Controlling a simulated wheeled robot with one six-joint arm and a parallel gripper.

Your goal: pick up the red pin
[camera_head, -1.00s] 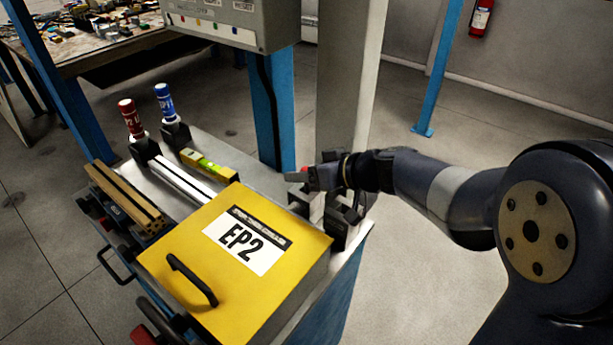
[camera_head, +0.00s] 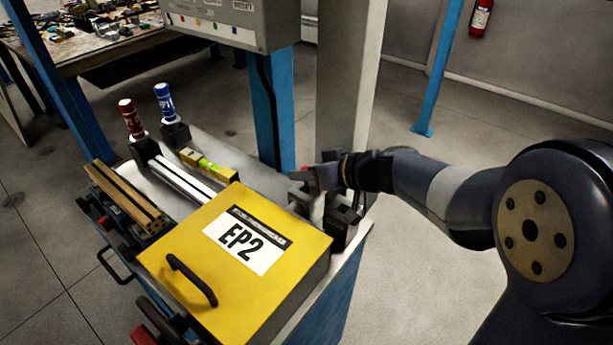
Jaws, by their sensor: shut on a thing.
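The red pin (camera_head: 305,169) shows only as a small red end at the tip of my gripper (camera_head: 308,177), which is shut on it. My fingers cover most of the pin. The gripper is above the right end of the grey bench top, among black blocks (camera_head: 344,228). I cannot tell whether the pin is clear of the blocks.
A blue-capped cylinder (camera_head: 165,103) stands beside the red-capped one. A yellow EP2 case (camera_head: 205,232) fills the bench front. A yellow level (camera_head: 208,165) and wooden bars (camera_head: 124,199) lie behind and left. A grey post (camera_head: 343,90) rises close behind my gripper.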

